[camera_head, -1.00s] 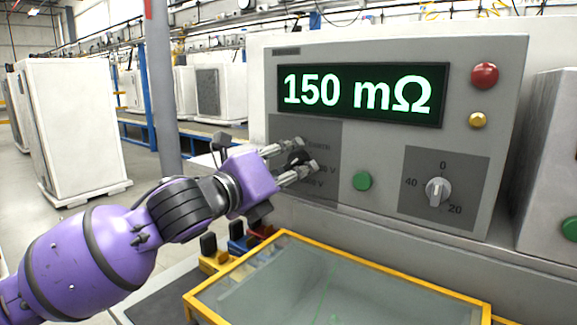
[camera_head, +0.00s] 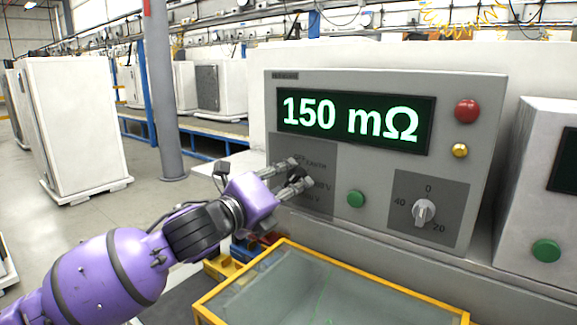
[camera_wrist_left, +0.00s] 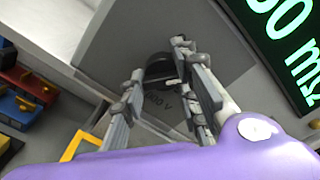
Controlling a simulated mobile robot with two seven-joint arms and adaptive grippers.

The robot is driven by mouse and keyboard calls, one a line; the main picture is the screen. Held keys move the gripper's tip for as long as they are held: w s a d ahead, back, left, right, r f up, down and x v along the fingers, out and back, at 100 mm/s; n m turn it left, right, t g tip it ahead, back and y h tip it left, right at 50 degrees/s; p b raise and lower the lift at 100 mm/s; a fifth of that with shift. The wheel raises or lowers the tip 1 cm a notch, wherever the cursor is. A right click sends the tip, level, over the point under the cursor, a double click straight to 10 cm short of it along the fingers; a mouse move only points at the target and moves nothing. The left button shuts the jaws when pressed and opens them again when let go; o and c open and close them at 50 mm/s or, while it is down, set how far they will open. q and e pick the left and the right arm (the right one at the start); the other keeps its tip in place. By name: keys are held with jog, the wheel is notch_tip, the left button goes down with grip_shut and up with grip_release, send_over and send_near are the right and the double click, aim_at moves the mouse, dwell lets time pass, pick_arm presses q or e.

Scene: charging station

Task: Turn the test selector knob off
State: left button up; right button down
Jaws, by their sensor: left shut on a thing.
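The test selector knob (camera_head: 297,177) is a dark round knob on a dark grey panel at the left of the tester's face (camera_head: 385,173). Labels ending in V and one like "OFF" stand around it. My left gripper (camera_head: 297,175) reaches it from the left, with its two fingers on either side and shut on it. In the left wrist view the knob (camera_wrist_left: 160,70) sits between the fingers (camera_wrist_left: 165,88), partly hidden by them, with "V" lettering below. The display (camera_head: 355,121) reads 150 mΩ. My right gripper is not in view.
A second grey knob (camera_head: 424,212) marked 0, 20 and 40 is at the right. A green button (camera_head: 356,199), red button (camera_head: 467,110) and yellow button (camera_head: 460,150) are on the face. A yellow-framed clear cover (camera_head: 330,290) lies below, and another tester (camera_head: 540,190) stands right.

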pick_arm(q)
jog(key=n+p, duration=0.3)
jog(key=n, duration=0.1)
jog(key=shift+s+p, duration=0.1)
jog(key=shift+p, duration=0.25)
jog(key=shift+d+f+n+p, duration=0.15)
jog(key=shift+n+p, duration=0.3)
jog(key=shift+n, duration=0.3)
jog(key=shift+a+f+n+p, duration=0.15)
jog(key=shift+n+p, duration=0.25)
jog(key=shift+n, duration=0.35)
jog(key=shift+d+f, duration=0.1)
jog(key=shift+d, duration=0.05)
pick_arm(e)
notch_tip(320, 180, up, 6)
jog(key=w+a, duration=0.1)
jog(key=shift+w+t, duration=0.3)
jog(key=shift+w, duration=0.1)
pick_arm(q)
jog(key=shift+f+n, duration=0.15)
jog(key=shift+n, duration=0.15)
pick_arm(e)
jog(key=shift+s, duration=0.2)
pick_arm(q)
jog(key=o, duration=1)
jog(key=shift+o, duration=0.2)
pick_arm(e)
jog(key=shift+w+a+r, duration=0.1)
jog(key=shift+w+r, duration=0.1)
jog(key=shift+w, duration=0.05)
